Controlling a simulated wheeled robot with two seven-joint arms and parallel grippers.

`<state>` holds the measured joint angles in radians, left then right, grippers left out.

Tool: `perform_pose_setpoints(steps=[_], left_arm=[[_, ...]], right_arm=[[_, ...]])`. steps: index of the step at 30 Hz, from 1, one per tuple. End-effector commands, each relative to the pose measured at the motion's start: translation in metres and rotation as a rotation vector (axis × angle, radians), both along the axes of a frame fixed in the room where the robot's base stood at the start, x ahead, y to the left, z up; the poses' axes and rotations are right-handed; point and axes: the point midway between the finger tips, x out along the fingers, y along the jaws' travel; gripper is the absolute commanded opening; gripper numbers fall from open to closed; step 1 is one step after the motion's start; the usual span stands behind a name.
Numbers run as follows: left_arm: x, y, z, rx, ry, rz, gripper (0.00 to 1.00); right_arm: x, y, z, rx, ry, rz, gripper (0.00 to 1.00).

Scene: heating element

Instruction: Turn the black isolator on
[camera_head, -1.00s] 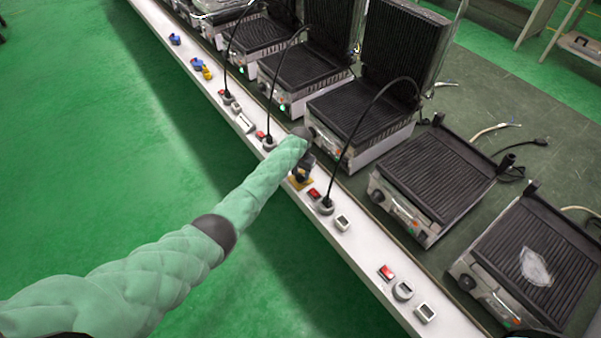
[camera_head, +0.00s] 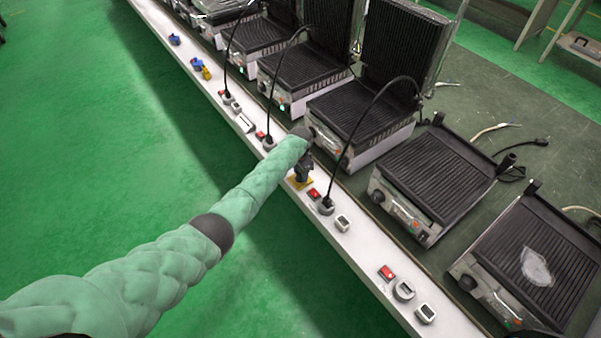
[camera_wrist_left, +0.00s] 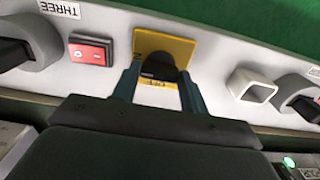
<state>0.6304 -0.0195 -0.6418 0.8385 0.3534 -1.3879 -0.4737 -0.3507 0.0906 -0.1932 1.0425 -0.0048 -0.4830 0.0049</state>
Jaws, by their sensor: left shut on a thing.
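The black isolator (camera_wrist_left: 158,68) is a dark rotary knob on a yellow square plate. In the left wrist view it sits between the two fingers of my left gripper (camera_wrist_left: 158,88), which is shut on it. In the head view the yellow plate (camera_head: 300,182) shows on the white ledge, just below my left gripper (camera_head: 304,167). The gripper hides most of the knob there. The knob's exact angle is hard to make out. My right gripper is in neither view.
A red switch (camera_wrist_left: 90,50) and a grey socket with a black plug (camera_wrist_left: 30,42) are beside the plate, under a "THREE" label (camera_wrist_left: 60,8). A white-framed switch (camera_wrist_left: 252,86) is on the other side. Several contact grills (camera_head: 360,115) stand behind the ledge, with a black cable (camera_head: 350,140) arching nearby.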

Motion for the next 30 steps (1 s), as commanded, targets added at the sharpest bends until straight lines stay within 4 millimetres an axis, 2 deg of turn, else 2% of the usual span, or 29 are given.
perform_pose_setpoints(steps=[8, 9, 12, 23, 30], left_arm=[[0.0, 0.0, 0.0, 0.0, 0.0, -0.001, 0.21], [0.0, 0.0, 0.0, 0.0, 0.0, -0.001, 0.47], [0.0, 0.0, 0.0, 0.0, 0.0, 0.0, 0.65], [0.001, 0.0, 0.003, 0.0, -0.001, 0.001, 0.65], [0.001, 0.001, 0.03, -0.001, -0.003, 0.001, 0.65]], right_arm=[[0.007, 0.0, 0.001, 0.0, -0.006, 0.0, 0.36], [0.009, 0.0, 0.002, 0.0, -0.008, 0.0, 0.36], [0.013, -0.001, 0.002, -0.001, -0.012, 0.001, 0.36], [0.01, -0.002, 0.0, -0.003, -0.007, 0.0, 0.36], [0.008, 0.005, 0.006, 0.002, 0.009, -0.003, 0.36]])
